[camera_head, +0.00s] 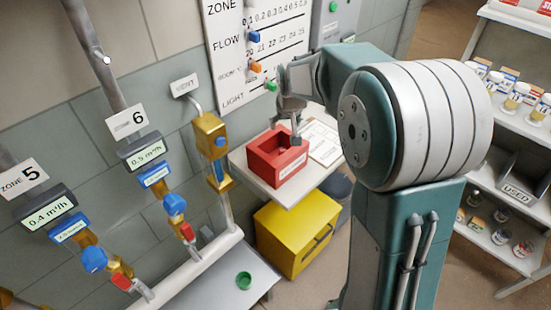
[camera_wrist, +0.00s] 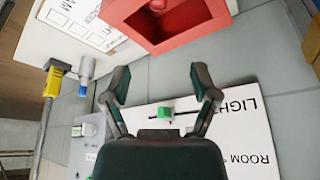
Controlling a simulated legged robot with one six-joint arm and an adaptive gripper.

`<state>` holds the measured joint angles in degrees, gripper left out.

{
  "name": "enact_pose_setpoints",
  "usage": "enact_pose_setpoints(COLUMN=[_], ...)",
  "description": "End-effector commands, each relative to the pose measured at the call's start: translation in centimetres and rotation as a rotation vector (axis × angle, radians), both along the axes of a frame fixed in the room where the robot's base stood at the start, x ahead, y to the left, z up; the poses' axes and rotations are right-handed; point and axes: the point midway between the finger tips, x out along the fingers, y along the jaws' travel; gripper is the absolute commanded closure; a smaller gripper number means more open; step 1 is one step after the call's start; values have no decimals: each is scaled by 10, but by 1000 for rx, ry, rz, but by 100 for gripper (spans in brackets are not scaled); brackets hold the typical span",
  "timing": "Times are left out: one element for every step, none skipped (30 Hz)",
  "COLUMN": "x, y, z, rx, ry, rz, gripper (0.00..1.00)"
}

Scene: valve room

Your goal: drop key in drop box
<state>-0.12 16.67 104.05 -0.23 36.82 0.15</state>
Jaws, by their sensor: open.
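The red open-topped drop box (camera_head: 262,166) stands on a white shelf by the wall, with a pale label on its front. In the wrist view the red box (camera_wrist: 190,38) is at the top, beyond my fingertips. My gripper (camera_head: 286,129) is above the box in the head view. In the wrist view my gripper (camera_wrist: 162,74) has its two fingers spread apart with nothing between them. I cannot make out a key in either view. A small reddish rounded shape shows inside the box at the wrist view's top edge; I cannot tell what it is.
The white shelf (camera_head: 250,181) also holds a paper sheet (camera_head: 322,141). A yellow cabinet (camera_head: 285,230) is below. The slider board (camera_head: 265,40) is on the wall behind my gripper. Valve pipes (camera_head: 175,205) stand left, and stocked shelves (camera_head: 500,180) right.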

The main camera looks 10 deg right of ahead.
Motion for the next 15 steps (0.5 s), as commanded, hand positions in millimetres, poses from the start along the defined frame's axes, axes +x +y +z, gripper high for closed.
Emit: enact_pose_setpoints(x=[-4, -6, -9, -11, -13, -14, -16, -17, -18, -19, -20, -20, -20, -21, -21], y=[0, 0, 0, 0, 1, 1, 1, 1, 1, 1, 1, 1, 1, 1, 1], z=[12, 17, 24, 29, 33, 38, 41, 44, 47, 48, 50, 51, 51, 51, 51], rx=[0, 0, 0, 0, 0, 0, 0, 0, 0, 0, 0, 0, 0, 0, 0], ry=[-5, -4, -4, -3, -3, -2, -1, -1, -1, -1, 0, 1, 1, 1, 2], rz=[0, 0, 0, 0, 0, 0, 0, 0, 0, 0, 0, 0, 0, 0, 0], gripper=[23, 23, 23, 23, 23, 23, 23, 23, 23, 23, 23, 23, 23, 23, 23])
